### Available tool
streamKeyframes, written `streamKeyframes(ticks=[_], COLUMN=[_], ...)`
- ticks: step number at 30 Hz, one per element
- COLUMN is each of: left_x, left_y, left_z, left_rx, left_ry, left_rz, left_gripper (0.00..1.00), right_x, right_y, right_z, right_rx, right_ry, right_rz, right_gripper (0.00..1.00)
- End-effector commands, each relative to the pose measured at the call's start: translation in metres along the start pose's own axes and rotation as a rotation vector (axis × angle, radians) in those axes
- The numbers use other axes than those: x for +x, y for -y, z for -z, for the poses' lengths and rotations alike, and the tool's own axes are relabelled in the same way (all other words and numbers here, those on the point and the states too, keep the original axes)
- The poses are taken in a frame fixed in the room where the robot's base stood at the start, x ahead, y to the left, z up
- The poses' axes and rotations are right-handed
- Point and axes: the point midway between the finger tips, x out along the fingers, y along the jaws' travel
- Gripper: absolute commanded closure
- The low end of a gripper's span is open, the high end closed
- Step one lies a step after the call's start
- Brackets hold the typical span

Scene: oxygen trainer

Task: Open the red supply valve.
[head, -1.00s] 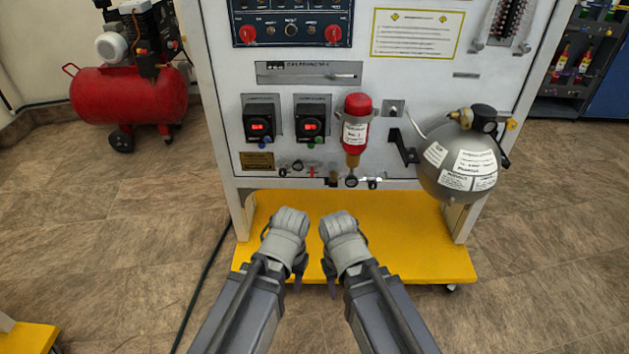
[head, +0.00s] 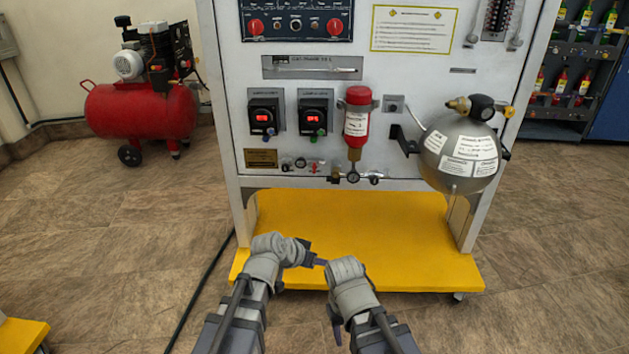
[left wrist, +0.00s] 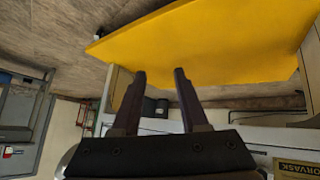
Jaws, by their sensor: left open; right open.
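A small red valve handle (head: 314,167) shows low on the white panel, in a row of small fittings left of the red cylinder (head: 357,122). It is too small to tell its exact position. My left gripper (head: 320,261) is in front of the yellow base, below the fittings and apart from them, pointing right. In the left wrist view its two dark fingers (left wrist: 160,76) are spread with nothing between them. My right gripper (head: 337,333) is lower and to the right, pointing down; its fingers are partly hidden by its wrist. It touches nothing that I can see.
The yellow base (head: 375,225) juts out below the panel (head: 215,60). A grey sphere tank (head: 458,155) sticks out at the panel's right. Two red-lit displays (head: 264,117) sit above the fittings. A red compressor (head: 140,110) stands back left. The floor in front is clear.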

Motion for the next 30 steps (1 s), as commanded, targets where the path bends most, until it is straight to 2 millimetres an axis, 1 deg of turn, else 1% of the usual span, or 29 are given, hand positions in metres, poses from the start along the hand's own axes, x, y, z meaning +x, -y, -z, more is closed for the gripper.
streamKeyframes(ticks=[1, 2, 3, 5, 6, 9, 12, 15, 18, 21, 25, 30], left_x=[0.01, 0.012, 0.013, 0.012, 0.009, -0.006, -0.02, -0.029, -0.033, -0.034, -0.035, -0.034], left_y=[0.001, 0.0, -0.001, -0.002, -0.002, 0.006, 0.021, 0.038, 0.052, 0.06, 0.065, 0.065], left_z=[0.018, 0.032, 0.051, 0.084, 0.106, 0.155, 0.185, 0.198, 0.2, 0.198, 0.196, 0.197], left_rx=[0.022, 0.038, 0.057, 0.084, 0.096, 0.1, 0.069, 0.022, -0.02, -0.048, -0.061, -0.061], left_ry=[-0.089, -0.148, -0.233, -0.37, -0.464, -0.672, -0.807, -0.866, -0.877, -0.87, -0.863, -0.863], left_rz=[-0.011, -0.015, -0.015, -0.001, 0.02, 0.113, 0.243, 0.369, 0.467, 0.526, 0.556, 0.558], left_gripper=[0.56, 0.56, 0.56, 0.56, 0.56, 0.56, 0.56, 0.56, 0.56, 0.56, 0.56, 0.56], right_x=[0.009, 0.012, 0.014, 0.017, 0.018, 0.019, 0.018, 0.018, 0.018, 0.018, 0.018, 0.018], right_y=[0.001, 0.001, 0.002, 0.002, 0.002, 0.002, 0.002, 0.002, 0.002, 0.002, 0.002, 0.002], right_z=[0.001, 0.001, 0.001, 0.001, 0.001, 0.001, 0.001, 0.001, 0.001, 0.001, 0.001, 0.001], right_rx=[0.001, 0.001, 0.001, 0.001, 0.001, 0.002, 0.002, 0.001, 0.001, 0.001, 0.001, 0.001], right_ry=[0.0, 0.0, -0.001, -0.001, -0.001, -0.001, -0.001, -0.001, -0.001, -0.001, -0.001, -0.001], right_rz=[0.0, 0.0, 0.0, 0.0, 0.0, 0.0, 0.0, 0.0, 0.0, 0.0, 0.0, 0.0], right_gripper=[0.5, 0.5, 0.5, 0.5, 0.5, 0.5, 0.5, 0.5, 0.5, 0.5, 0.5, 0.5])
